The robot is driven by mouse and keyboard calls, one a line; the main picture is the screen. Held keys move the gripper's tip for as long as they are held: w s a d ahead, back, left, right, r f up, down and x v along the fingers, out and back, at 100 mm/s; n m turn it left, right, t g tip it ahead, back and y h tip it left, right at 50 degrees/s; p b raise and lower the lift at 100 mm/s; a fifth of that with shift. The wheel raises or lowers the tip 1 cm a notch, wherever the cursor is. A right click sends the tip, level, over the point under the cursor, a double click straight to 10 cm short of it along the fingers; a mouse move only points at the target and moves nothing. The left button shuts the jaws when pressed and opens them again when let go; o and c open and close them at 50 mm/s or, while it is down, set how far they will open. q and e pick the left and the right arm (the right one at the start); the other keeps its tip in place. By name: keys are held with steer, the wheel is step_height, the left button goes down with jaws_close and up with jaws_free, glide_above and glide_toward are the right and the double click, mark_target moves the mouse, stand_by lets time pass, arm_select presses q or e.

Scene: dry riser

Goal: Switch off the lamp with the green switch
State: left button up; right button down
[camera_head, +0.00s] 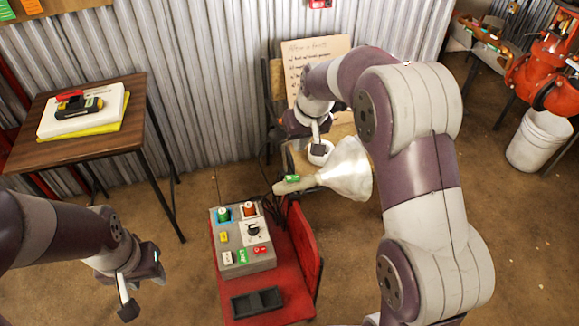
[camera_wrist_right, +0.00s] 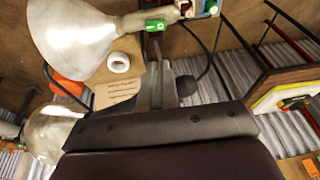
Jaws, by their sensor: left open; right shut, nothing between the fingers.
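The lamp (camera_head: 345,170) has a white cone shade and a pale neck, lying sideways above the red chair. A small green switch (camera_head: 292,179) sits on its neck. In the right wrist view the lamp (camera_wrist_right: 85,30) fills the upper left, with the green switch (camera_wrist_right: 155,26) near the shut fingertips of my right gripper (camera_wrist_right: 154,45). I cannot tell whether they touch or whether the lamp is lit. In the head view my right gripper (camera_head: 316,140) is behind the lamp, empty. My left gripper (camera_head: 138,288) is open and empty at lower left, away from the lamp.
A grey control box (camera_head: 242,258) with coloured buttons and a dark tray (camera_head: 257,303) sit on the red chair (camera_head: 307,250). A white roll (camera_head: 320,153) is behind the lamp. A wooden table (camera_head: 60,152) stands left; a white bucket (camera_head: 540,140) stands right.

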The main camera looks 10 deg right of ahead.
mark_target(289, 177)
steer(key=x, duration=0.4)
steer(key=b+x, duration=0.1)
steer(key=x, duration=0.3)
steer(key=s+x, duration=0.1)
steer(key=x, duration=0.4)
steer(key=shift+a+f, duration=0.1)
steer(key=shift+a, duration=0.05)
steer(key=shift+a+f+b, duration=0.1)
steer(key=shift+f+b, duration=0.2)
steer(key=shift+f, duration=0.15)
